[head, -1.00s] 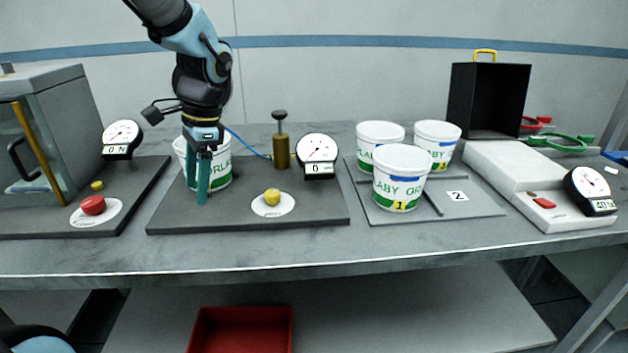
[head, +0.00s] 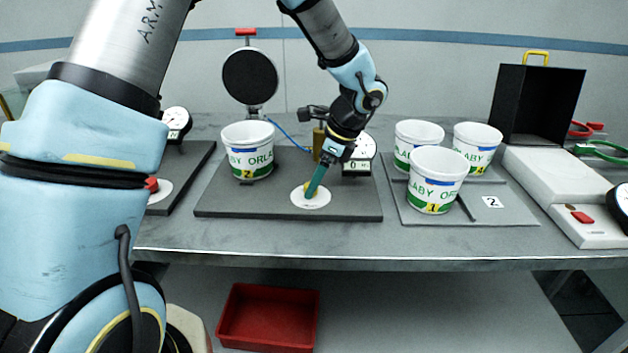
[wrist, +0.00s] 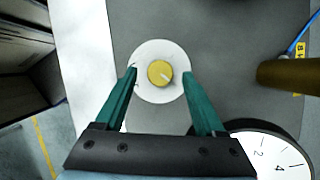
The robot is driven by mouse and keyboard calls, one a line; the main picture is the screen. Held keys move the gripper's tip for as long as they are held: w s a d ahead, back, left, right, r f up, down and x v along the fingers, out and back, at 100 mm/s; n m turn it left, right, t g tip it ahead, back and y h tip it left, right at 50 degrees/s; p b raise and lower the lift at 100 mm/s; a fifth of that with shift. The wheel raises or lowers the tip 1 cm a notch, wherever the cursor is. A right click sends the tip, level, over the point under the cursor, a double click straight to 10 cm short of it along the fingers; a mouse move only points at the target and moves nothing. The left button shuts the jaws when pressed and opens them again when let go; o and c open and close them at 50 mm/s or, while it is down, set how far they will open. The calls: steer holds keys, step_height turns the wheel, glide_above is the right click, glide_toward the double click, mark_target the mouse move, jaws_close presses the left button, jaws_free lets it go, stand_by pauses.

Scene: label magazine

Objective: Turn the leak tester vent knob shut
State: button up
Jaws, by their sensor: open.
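The vent knob is a small yellow knob (wrist: 161,73) on a white round plate (wrist: 146,92), with a pale pointer mark on its top. In the head view the knob (head: 308,188) sits on the leak tester's dark base (head: 240,206), partly hidden by my fingers. My gripper (wrist: 161,72) is open, with one teal finger on each side of the knob and a gap showing on both sides. In the head view my gripper (head: 311,190) comes down tilted over the knob. A cup marked 2 (head: 247,160) stands on the base's left part.
A dial gauge (head: 363,148) and a brass post (head: 319,140) stand just behind my gripper. A dark round disc on a stand (head: 250,76) rises behind the cup. Several cups stand on a grey tray (head: 500,214) to the right. A red bin (head: 268,316) is below.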

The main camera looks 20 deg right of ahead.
steer(key=shift+w+a+f, duration=0.2)
steer(key=shift+a+f, duration=0.05)
steer(key=shift+f, duration=0.4)
jaws_close()
